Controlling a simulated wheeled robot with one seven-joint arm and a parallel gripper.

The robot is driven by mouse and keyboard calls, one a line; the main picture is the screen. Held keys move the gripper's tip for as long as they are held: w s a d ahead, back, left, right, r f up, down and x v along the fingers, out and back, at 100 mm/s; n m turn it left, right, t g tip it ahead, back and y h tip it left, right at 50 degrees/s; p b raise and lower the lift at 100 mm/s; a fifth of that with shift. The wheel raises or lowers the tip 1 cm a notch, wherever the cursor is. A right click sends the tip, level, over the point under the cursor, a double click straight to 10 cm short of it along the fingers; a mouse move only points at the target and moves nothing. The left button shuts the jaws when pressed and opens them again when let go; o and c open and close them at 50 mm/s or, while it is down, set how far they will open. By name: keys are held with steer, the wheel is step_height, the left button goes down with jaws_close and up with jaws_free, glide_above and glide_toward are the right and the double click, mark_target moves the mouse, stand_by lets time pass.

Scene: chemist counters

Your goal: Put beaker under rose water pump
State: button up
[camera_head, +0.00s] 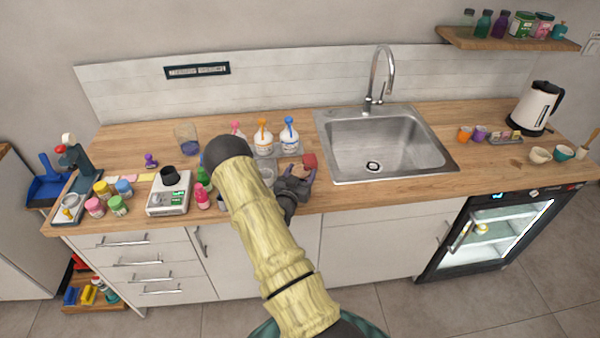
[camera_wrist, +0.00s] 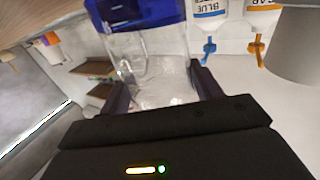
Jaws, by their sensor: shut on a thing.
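My gripper (camera_head: 301,173) is over the counter, just in front of the pump bottles. In the wrist view its fingers (camera_wrist: 165,92) are shut on a clear glass beaker (camera_wrist: 165,85). A deep blue part (camera_wrist: 150,12) shows at the beaker's far end; I cannot tell whether it is contents. The pink-topped pump (camera_head: 236,127) is leftmost of three, largely hidden behind my arm; its label is unreadable. Beside it stand the orange-topped pump (camera_head: 263,138) and blue-topped pump (camera_head: 289,137). These two also show upside down in the wrist view (camera_wrist: 262,15).
Another glass with blue in it (camera_head: 187,140) stands back left. A scale (camera_head: 168,196) and several small coloured bottles sit front left. The sink (camera_head: 375,146) opens to the right. A small red thing (camera_head: 309,160) shows at my fingertips, unclear what it is.

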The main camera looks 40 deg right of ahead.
steer(key=shift+s, duration=0.1)
steer(key=shift+a, duration=0.1)
steer(key=shift+w+a+f, duration=0.1)
steer(key=shift+w+f, duration=0.1)
steer(key=shift+f, duration=0.05)
steer(key=o, duration=1.1)
steer(key=shift+s+r, duration=0.1)
steer(key=shift+p, duration=0.3)
steer(key=b+v, duration=0.2)
steer(key=f+b+v, duration=0.1)
steer(key=v, duration=0.2)
steer(key=shift+a+b, duration=0.1)
steer(key=shift+b, duration=0.3)
steer(key=b+v, duration=0.3)
steer(key=v, duration=0.9)
steer(key=shift+s+r+b, duration=0.15)
steer(key=shift+s+b, duration=0.05)
steer(key=shift+b, duration=0.15)
